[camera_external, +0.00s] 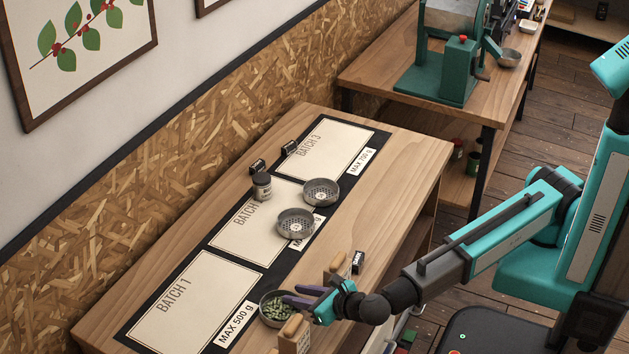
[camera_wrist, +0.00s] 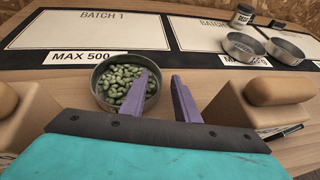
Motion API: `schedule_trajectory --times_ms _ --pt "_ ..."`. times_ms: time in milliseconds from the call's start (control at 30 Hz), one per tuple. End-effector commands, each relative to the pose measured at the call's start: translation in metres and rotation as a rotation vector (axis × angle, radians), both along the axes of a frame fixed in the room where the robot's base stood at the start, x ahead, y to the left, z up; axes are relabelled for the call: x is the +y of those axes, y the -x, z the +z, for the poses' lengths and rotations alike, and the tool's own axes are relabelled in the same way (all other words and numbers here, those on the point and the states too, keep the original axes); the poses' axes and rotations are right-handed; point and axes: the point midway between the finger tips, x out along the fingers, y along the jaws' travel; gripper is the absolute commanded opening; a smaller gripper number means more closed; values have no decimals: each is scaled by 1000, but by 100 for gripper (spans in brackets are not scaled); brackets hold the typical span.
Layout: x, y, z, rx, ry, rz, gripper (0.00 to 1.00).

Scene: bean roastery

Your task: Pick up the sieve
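A round metal pan (camera_external: 265,317) with green beans in it stands at the table's front edge by the Batch 1 card; it also shows in the wrist view (camera_wrist: 95,88). Two more round metal pans with perforated bottoms, sieve-like, stand farther back: one (camera_external: 296,224) on the Batch 2 card and one (camera_external: 322,192) near the Batch 3 card. Both show empty. I cannot tell whether the bean pan is perforated. My gripper (camera_external: 297,298) is at the bean pan. In the wrist view my gripper (camera_wrist: 162,82) is open, its purple fingers apart, one over the pan and one right of its rim.
Wooden blocks with rounded tops flank my gripper, left (camera_wrist: 20,110) and right (camera_wrist: 280,90). A small jar (camera_external: 262,187) stands behind the empty pans. The Batch 1 card (camera_external: 195,300) is bare. A green machine (camera_external: 440,80) stands on the farther table.

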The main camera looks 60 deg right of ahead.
Motion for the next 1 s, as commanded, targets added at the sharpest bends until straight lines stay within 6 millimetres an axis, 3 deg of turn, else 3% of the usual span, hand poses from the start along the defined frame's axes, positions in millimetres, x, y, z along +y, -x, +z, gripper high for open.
schedule_trajectory --times_ms 300,467,500,1000 --pt "0 0 0 0 0 0 28" --pt "0 0 0 0 0 0 1" --pt "0 0 0 0 0 0 0" --pt "0 0 4 1 -1 0 0"
